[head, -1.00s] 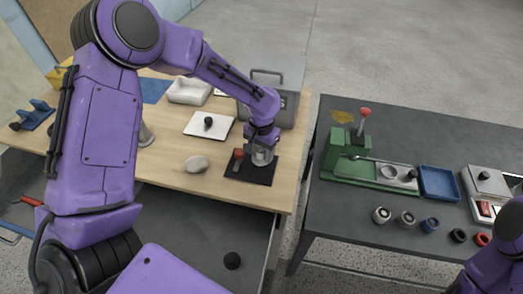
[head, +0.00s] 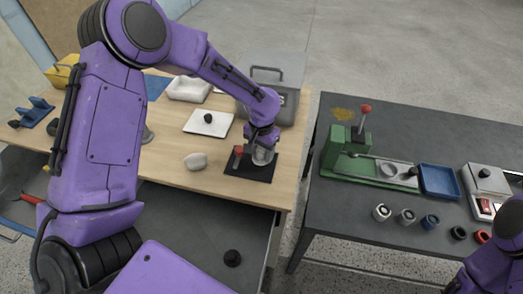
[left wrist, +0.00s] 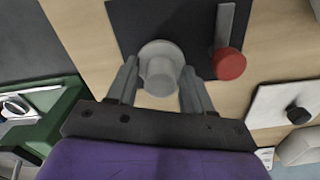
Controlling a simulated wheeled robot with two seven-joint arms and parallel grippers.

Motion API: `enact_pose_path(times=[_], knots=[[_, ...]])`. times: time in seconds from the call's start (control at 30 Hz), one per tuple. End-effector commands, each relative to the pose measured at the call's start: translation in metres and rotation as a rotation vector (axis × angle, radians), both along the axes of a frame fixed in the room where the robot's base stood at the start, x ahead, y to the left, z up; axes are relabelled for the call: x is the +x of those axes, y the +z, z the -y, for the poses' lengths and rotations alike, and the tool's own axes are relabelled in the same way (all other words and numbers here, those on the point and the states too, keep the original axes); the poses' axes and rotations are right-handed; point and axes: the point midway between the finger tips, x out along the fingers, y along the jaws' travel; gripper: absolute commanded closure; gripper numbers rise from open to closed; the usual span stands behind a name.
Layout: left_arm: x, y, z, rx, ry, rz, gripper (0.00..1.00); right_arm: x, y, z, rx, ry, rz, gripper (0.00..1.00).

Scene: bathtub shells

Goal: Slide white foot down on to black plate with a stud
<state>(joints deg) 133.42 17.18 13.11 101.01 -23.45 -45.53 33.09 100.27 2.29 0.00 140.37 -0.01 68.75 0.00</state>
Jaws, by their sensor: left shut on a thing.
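The white foot (left wrist: 160,68) is a pale round piece with a narrower collar, seen between my left fingers in the left wrist view. My left gripper (left wrist: 160,84) is shut on it. In the head view the left gripper (head: 262,150) points down over the black plate (head: 236,174), with the foot (head: 262,158) low over its right part. The black plate (left wrist: 130,25) lies behind the foot in the left wrist view. The stud is hidden, and I cannot tell whether the foot touches the plate. My right gripper is out of view.
A red-knobbed lever (head: 238,151) stands on the plate just left of the foot. A white oval piece (head: 195,161) and a white plate with a black knob (head: 196,124) lie nearby. A grey case (head: 284,105) stands behind. A green press (head: 350,165) is on the dark table.

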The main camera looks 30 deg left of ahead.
Motion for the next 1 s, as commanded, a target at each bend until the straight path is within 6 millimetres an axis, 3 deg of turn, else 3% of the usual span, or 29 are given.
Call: enact_pose_path(times=[0.97,1.0], knots=[[0.000,-0.016,0.000,0.000,0.000,0.000,0.90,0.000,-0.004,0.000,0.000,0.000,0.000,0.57],[0.000,-0.016,0.000,0.000,0.000,0.000,0.46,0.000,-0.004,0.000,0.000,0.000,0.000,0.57]])
